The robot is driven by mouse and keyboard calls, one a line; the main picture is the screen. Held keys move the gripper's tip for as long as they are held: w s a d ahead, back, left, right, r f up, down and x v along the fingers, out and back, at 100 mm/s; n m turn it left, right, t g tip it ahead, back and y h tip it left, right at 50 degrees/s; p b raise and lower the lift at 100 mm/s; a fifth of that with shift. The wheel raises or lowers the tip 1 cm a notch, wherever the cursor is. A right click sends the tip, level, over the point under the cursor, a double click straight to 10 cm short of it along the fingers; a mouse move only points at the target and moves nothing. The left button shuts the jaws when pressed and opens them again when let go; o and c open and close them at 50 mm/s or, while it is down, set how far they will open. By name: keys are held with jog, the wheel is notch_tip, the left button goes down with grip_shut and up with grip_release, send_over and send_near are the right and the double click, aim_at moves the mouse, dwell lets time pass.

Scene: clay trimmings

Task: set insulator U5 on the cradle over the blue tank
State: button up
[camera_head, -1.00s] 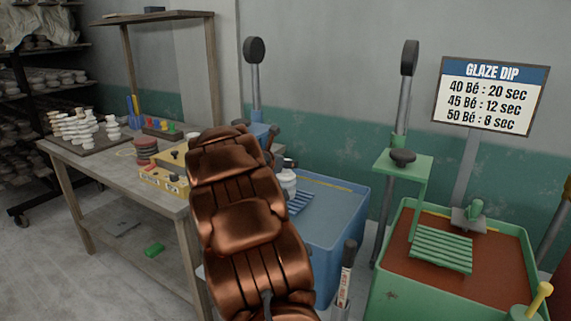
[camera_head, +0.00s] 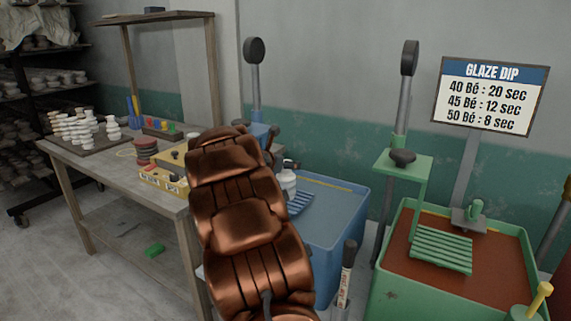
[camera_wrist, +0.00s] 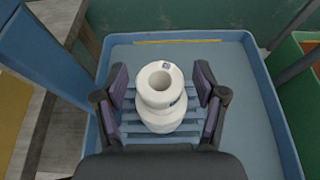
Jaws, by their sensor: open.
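A white insulator (camera_wrist: 161,97) stands upright on the blue slatted cradle (camera_wrist: 192,120) over the blue tank (camera_wrist: 255,95) in the wrist view. A small dark label shows on its rim, too small to read. My gripper (camera_wrist: 163,84) is open, with one finger on each side of the insulator and visible gaps between. In the head view the insulator (camera_head: 288,184) shows beside my copper-coloured arm, over the cradle (camera_head: 301,201) and the tank (camera_head: 340,230). My arm hides part of the tank, and the gripper's fingers are hard to make out there.
A green tank (camera_head: 490,262) with brown glaze and its own green cradle (camera_head: 441,249) stands to the right. A wooden table (camera_head: 110,165) with several white insulators (camera_head: 85,128) is at the left. A blue post (camera_wrist: 45,65) rises close at left.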

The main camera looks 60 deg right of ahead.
jog(key=v, duration=1.2)
jog(key=shift+s, duration=0.1)
jog(key=s+a+f+m+y, duration=0.4)
jog(key=s+a, duration=0.4)
jog(key=a, duration=0.7)
jog(key=s+a+f+m+g+y, duration=0.1)
jog(key=s+a+f+m+y, duration=0.4)
jog(key=a, duration=1)
jog(key=s+a+f+m+g+y, duration=0.1)
jog(key=s+a+f+m+y, duration=0.3)
jog(key=s+a+f+m, duration=0.3)
jog(key=s+a+m, duration=0.2)
jog(key=s+a, duration=0.3)
jog(key=a, duration=0.4)
jog(key=shift+s+d, duration=0.1)
jog(key=shift+s, duration=0.05)
